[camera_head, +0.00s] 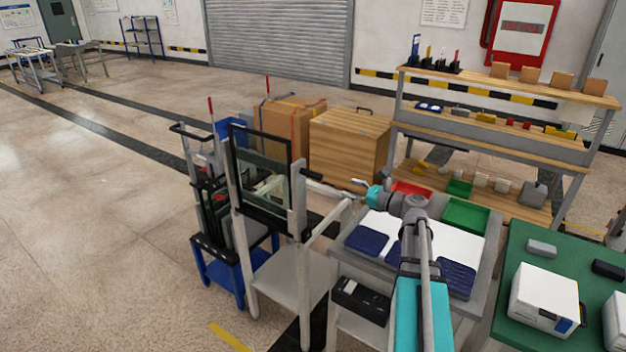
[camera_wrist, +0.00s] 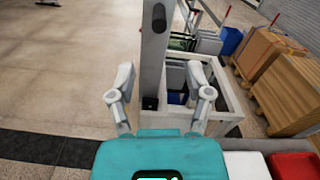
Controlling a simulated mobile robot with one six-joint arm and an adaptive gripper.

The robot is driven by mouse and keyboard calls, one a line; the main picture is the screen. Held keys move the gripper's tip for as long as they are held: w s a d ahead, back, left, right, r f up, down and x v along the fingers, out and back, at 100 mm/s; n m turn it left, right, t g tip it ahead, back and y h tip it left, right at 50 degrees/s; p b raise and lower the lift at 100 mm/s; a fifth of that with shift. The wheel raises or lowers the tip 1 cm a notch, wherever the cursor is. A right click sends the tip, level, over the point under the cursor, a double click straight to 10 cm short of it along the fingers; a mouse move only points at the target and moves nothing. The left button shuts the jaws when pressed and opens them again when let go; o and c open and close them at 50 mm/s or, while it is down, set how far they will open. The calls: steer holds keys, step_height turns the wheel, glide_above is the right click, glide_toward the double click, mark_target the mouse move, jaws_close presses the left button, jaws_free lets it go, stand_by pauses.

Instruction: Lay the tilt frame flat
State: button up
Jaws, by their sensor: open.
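The tilt frame (camera_head: 287,190) stands upright on a pale stand (camera_head: 302,270) left of my arm in the head view. It is a dark-edged frame around a clear pane, with a dark handle sticking out on its right side. My gripper (camera_head: 360,187) is open and empty, to the right of the frame and apart from it. In the wrist view my gripper (camera_wrist: 163,78) has its fingers spread, with a pale upright post (camera_wrist: 152,55) beyond them. A dark knob or grip (camera_wrist: 158,17) shows near the top of that post. The pane is not clearly visible there.
A worktable (camera_head: 487,262) with blue pads, a red tray (camera_head: 410,189) and a green tray (camera_head: 466,215) lies under my arm. A blue cart (camera_head: 214,285) stands close left of the stand. Wooden crates (camera_head: 348,148) are behind.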

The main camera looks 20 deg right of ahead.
mark_target(301, 171)
steer(key=shift+w+a, duration=0.1)
stand_by(0.3)
steer(key=shift+x, duration=6.8)
jaws_close()
